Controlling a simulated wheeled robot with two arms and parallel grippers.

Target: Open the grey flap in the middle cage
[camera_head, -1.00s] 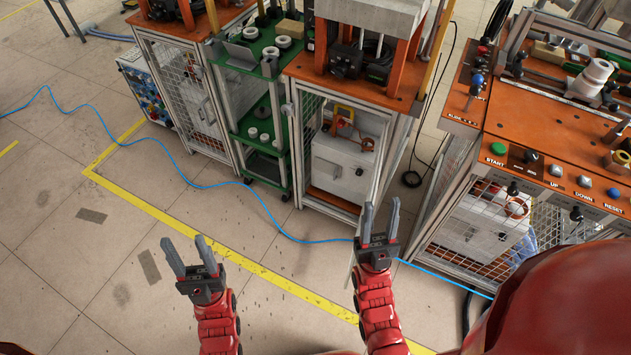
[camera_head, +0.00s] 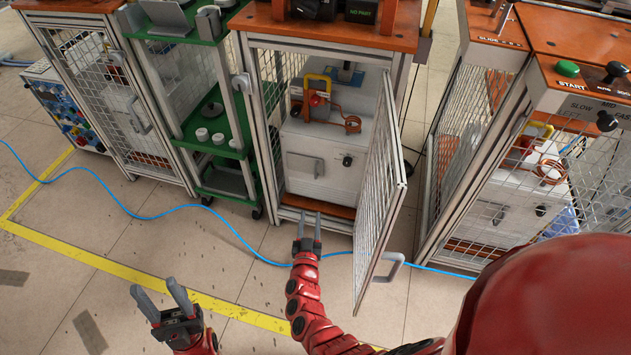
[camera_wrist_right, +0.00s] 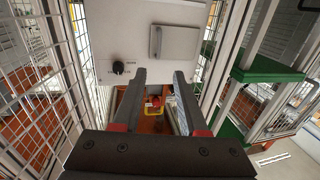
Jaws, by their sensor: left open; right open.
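The grey flap (camera_head: 305,166) is a small panel with a handle on the front of a white box (camera_head: 329,138) inside the middle cage. It looks shut, and it also shows in the right wrist view (camera_wrist_right: 175,43). The cage's mesh door (camera_head: 378,200) stands swung open to the right. My right gripper (camera_head: 310,216) is open and empty at the front of the cage opening, below the flap and apart from it. In the right wrist view its fingers (camera_wrist_right: 160,76) point toward the box. My left gripper (camera_head: 155,288) is open and empty over the floor, left of the cage.
The open door's handle (camera_head: 390,268) juts out to the right of my right arm. A black knob (camera_head: 347,160) sits right of the flap. A green shelf cart (camera_head: 225,178) stands left of the cage. A blue cable (camera_head: 150,215) crosses the floor. Another cage stands at the right.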

